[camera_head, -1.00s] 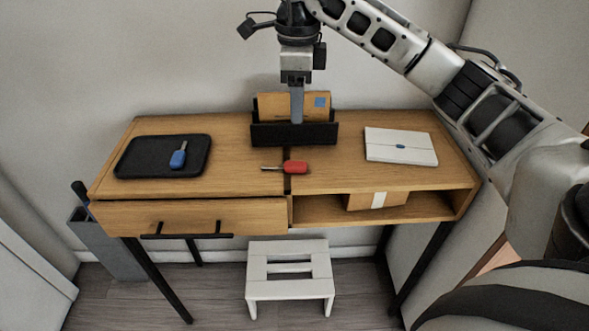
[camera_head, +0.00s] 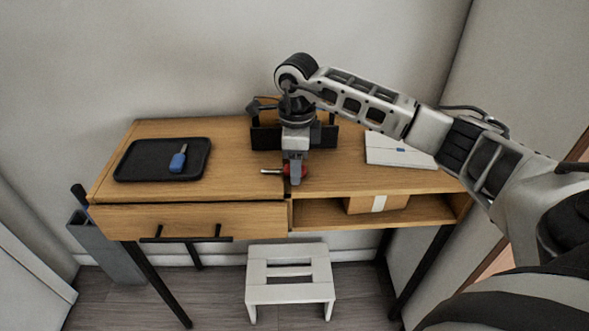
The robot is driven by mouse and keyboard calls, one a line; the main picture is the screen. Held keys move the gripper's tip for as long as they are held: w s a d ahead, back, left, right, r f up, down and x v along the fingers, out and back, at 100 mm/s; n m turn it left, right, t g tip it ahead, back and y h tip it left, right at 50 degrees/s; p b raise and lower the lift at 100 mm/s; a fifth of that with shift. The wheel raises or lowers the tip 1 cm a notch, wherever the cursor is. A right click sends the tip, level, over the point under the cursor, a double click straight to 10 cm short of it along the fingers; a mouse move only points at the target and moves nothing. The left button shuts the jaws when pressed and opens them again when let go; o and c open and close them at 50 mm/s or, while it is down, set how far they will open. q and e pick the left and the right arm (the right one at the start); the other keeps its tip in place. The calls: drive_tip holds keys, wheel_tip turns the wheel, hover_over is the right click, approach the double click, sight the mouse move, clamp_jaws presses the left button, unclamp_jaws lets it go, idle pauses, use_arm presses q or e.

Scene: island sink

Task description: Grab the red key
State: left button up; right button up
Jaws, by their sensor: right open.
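The red key (camera_head: 302,170) lies on the wooden desk near the middle of its front part, with its metal shaft pointing left. My right gripper (camera_head: 296,180) points down right at the key. Its fingers cover the middle of the key, so only part of the red head and the shaft tip show. The jaws are open; whether the fingers touch the key cannot be seen. My left gripper is not in view.
A black tray (camera_head: 130,168) with a blue key (camera_head: 178,160) is on the desk's left. A black letter holder (camera_head: 264,138) stands behind my gripper. A white envelope (camera_head: 385,157) lies right. A box (camera_head: 360,204) sits in the open shelf; a white stool (camera_head: 290,290) stands below.

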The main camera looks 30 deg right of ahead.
drive_tip(key=c, duration=1.1)
drive_tip(key=shift+r, duration=0.1)
